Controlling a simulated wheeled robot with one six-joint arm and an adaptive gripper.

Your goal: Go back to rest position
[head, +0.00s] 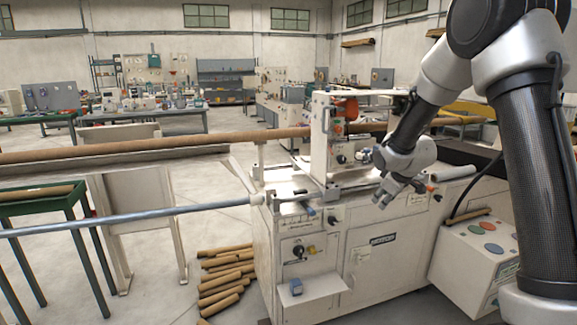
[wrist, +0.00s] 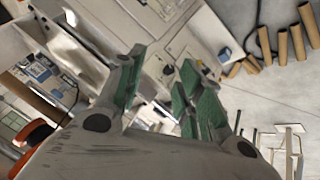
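My gripper (head: 388,194) hangs at the end of my arm over the right part of the spiral winder (head: 375,250) in the head view. In the wrist view my gripper (wrist: 162,68) shows its green-padded fingers apart, with nothing between them. The winder is a pale cabinet with an upright frame (head: 319,135) and knobs on its front. A long brown cardboard tube (head: 150,145) runs in from the left to the frame. Whether the fingers touch the machine is hard to tell; they appear just above or in front of its top.
A metal bar (head: 130,218) sticks out left of the winder. Cut brown tubes (head: 222,278) lie on the floor at its left. A control box with coloured buttons (head: 487,227) stands close to my arm at the right. A green-framed stand (head: 45,200) is at far left.

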